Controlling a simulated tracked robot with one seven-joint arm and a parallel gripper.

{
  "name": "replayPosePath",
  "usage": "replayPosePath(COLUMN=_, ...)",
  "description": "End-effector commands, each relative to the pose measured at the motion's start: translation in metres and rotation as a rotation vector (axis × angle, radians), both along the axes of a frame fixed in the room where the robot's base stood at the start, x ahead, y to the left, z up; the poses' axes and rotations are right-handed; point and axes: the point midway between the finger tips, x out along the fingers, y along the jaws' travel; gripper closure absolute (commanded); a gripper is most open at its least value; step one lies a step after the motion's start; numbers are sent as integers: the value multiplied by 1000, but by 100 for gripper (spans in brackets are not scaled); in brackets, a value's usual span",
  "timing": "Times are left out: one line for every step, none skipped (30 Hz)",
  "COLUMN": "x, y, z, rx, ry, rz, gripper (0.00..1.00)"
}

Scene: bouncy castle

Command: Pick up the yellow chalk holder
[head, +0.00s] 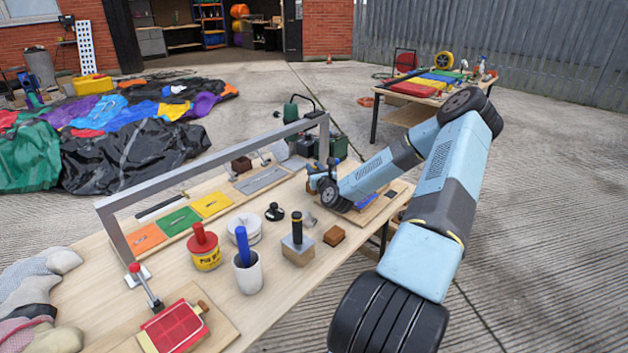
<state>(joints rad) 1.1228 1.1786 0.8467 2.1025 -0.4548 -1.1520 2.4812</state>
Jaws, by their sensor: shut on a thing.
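My gripper (318,180) is at the end of my blue-grey arm, above the right part of the workbench, and points to the left. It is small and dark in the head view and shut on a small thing. I cannot make out what that thing is. I cannot clearly pick out the yellow chalk holder. A black upright cylinder with a yellow band (297,229) stands in a pale block on the bench, apart from my gripper and in front of it to the left.
A grey metal frame (215,160) arches over the bench (215,298). A white cup (249,275) with a blue stick, a yellow tin (206,256) with a red top and a brown block (334,236) stand in front. Coloured patches lie behind. Bare bench shows at front centre.

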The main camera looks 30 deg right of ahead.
Motion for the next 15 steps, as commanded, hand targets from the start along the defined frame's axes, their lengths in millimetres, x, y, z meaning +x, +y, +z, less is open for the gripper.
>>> replayPosePath(x=0, y=0, z=0, rx=0, ry=0, rz=0, gripper=100)
replayPosePath(x=0, y=0, z=0, rx=0, ry=0, rz=0, gripper=100)
replayPosePath(x=0, y=0, z=0, rx=0, ry=0, rz=0, gripper=100)
replayPosePath(x=0, y=0, z=0, rx=0, ry=0, rz=0, gripper=100)
replayPosePath(x=0, y=0, z=1, rx=0, ry=0, rz=0, gripper=100)
replayPosePath(x=0, y=0, z=2, rx=0, ry=0, rz=0, gripper=100)
replayPosePath(x=0, y=0, z=4, rx=-1, ry=-1, rz=0, gripper=100)
replayPosePath(x=0, y=0, z=6, rx=-1, ry=-1, rz=0, gripper=100)
replayPosePath(x=0, y=-1, z=10, rx=-1, ry=-2, rz=-1, gripper=100)
replayPosePath(x=0, y=-1, z=13, rx=-1, ry=-2, rz=-1, gripper=100)
replayPosePath(x=0, y=-1, z=18, rx=-1, ry=-3, rz=-1, gripper=100)
replayPosePath(x=0, y=-1, z=25, rx=-2, ry=-3, rz=-1, gripper=100)
replayPosePath(x=0, y=0, z=31, rx=-2, ry=-2, rz=0, gripper=100)
replayPosePath(x=-2, y=0, z=36, rx=-1, ry=-1, rz=0, gripper=100)
replayPosePath(x=-9, y=1, z=42, rx=0, ry=-1, rz=-1, gripper=100)
